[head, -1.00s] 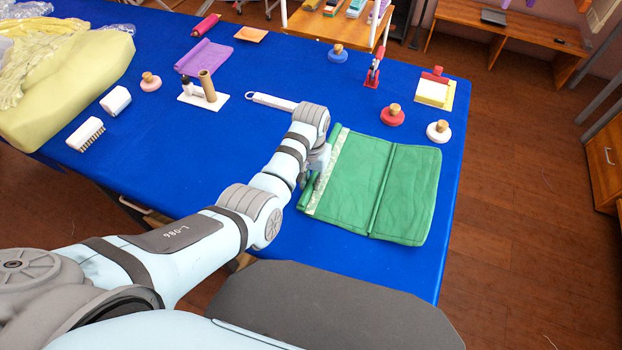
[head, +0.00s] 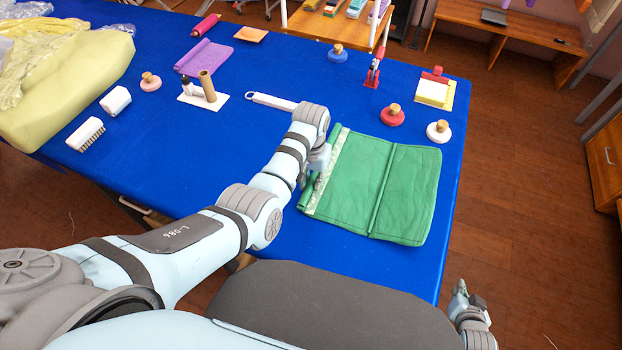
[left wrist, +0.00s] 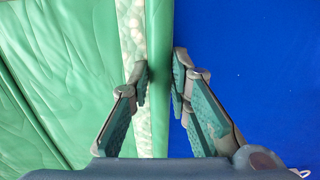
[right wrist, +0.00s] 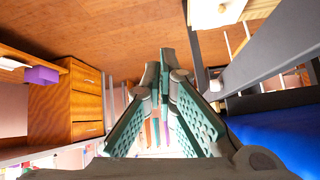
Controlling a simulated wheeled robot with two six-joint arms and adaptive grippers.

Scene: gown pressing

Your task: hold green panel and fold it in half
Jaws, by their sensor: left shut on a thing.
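The green panel (head: 408,190) lies flat on the blue table near its right corner. A raised seam runs down it, and a pale patterned strip follows its left side beside a rolled green edge. My left gripper (head: 318,182) is over that left edge. In the left wrist view my left gripper (left wrist: 160,80) has its fingers on either side of the green roll (left wrist: 159,35), shut on it. My right gripper (head: 467,294) is off the table's right side, low in the picture. In the right wrist view its fingertips (right wrist: 160,72) meet with nothing between them.
A white knobbed disc (head: 438,132) and a red one (head: 392,116) stand just behind the panel. A white-handled tool (head: 270,101) lies left of it. A yellow cloth heap (head: 70,95) fills the far left. Bare table lies between the brush (head: 86,134) and my left arm.

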